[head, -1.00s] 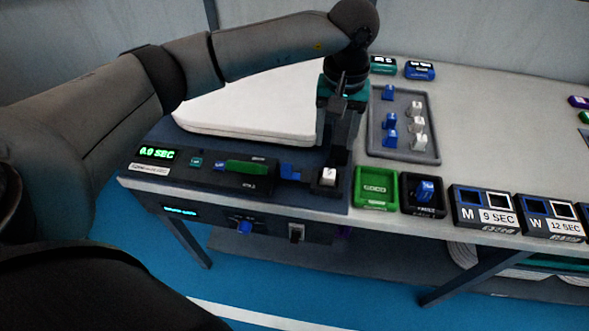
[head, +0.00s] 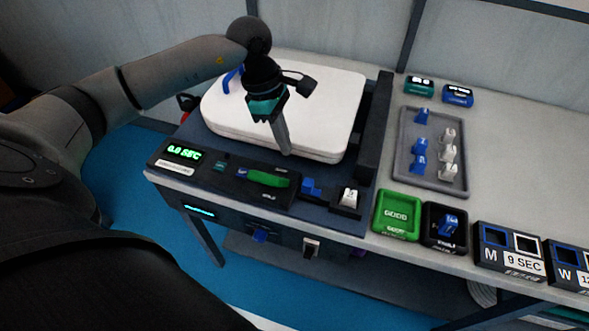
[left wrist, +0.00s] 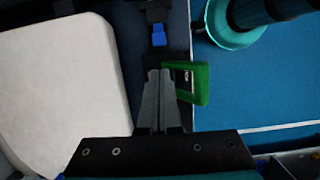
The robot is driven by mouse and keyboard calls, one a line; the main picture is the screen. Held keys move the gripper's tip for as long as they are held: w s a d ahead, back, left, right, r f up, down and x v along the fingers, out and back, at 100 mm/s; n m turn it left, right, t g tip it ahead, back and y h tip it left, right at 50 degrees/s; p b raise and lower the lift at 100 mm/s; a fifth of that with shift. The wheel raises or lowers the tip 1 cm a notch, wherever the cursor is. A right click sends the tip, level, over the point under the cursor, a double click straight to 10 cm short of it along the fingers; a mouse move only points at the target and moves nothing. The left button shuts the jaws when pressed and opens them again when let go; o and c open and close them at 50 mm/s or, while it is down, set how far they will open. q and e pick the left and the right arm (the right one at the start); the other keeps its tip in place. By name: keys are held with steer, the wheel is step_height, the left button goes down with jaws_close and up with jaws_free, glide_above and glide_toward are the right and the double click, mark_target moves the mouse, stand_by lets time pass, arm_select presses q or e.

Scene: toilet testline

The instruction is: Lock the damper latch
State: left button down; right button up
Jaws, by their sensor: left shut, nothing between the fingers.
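The dark test panel (head: 227,184) at the table's front-left edge carries a green handle (head: 265,178), which looks like the damper latch, though its label is too small to read. In the left wrist view the handle (left wrist: 202,85) is an open green loop just right of the fingertips. A blue slider piece (head: 313,188) sits to its right; it also shows in the left wrist view (left wrist: 158,35). My left gripper (head: 287,151) is shut and empty, pointing down behind the handle, near the white lid's front edge. I cannot tell whether it touches the handle. My right gripper is out of view.
A white lid (head: 330,100) lies behind the panel, with a dark upright bar (head: 375,125) on its right. A white key (head: 348,198) sits at the panel's right end. Green (head: 397,215) and black (head: 432,240) bins and a grey tray (head: 408,180) stand further right.

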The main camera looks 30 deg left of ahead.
mark_target(307, 181)
arm_select(q)
steer(key=shift+a, duration=0.2)
steer(key=b+x, duration=0.1)
steer(key=x, duration=0.9)
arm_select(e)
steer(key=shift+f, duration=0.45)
arm_select(q)
steer(key=shift+d, duration=0.1)
steer(key=shift+w+d, duration=0.15)
steer(key=shift+d, duration=0.4)
steer(key=shift+w+d, duration=0.15)
steer(key=shift+d, duration=0.45)
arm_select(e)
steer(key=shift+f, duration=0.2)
arm_select(q)
steer(key=shift+r, duration=0.1)
steer(key=p+v, duration=0.5)
steer(key=v, duration=0.5)
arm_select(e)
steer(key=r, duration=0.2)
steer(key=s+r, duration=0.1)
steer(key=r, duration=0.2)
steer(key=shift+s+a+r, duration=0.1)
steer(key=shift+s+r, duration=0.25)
